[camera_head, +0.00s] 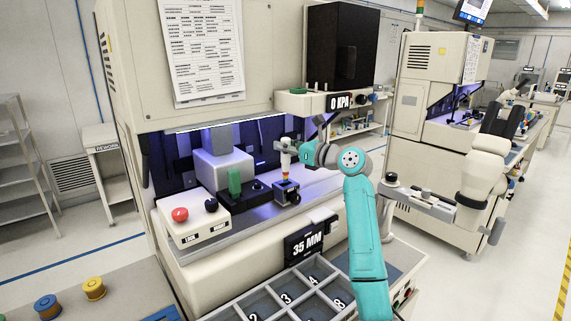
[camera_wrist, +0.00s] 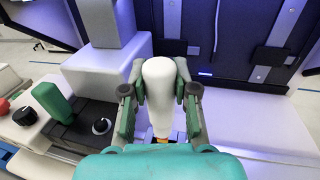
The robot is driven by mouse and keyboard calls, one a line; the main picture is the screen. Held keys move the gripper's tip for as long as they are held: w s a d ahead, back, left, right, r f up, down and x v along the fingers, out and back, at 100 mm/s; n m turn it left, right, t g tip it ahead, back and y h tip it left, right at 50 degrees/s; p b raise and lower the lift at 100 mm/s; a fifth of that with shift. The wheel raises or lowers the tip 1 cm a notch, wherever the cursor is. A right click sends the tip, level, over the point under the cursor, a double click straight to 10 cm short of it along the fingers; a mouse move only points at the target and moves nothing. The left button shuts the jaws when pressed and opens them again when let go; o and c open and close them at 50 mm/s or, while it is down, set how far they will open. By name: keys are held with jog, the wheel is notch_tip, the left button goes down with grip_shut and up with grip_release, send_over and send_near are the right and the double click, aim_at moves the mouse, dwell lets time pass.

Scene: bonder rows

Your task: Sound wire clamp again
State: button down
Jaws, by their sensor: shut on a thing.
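My gripper (camera_head: 287,149) is shut on a white-handled tool (camera_wrist: 159,90). The handle stands roughly upright between the two green-grey fingers in the wrist view. In the head view the tool's red and yellow lower end (camera_head: 286,176) points down at a small dark block (camera_head: 287,193) on the machine's bench. I cannot tell whether the tip touches the block. In the wrist view my gripper hides most of the tip and the block. I cannot pick out the wire clamp by name.
Left of the block stand a green lever (camera_head: 235,181) on a black base, a dark knob (camera_head: 256,185) and a box with a red button (camera_head: 180,214). A "0 KPA" display (camera_head: 340,102) hangs at upper right. A numbered tray (camera_head: 312,284) lies below a "35 MM" sign (camera_head: 305,243).

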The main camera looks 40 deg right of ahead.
jog(key=shift+r, duration=1.3)
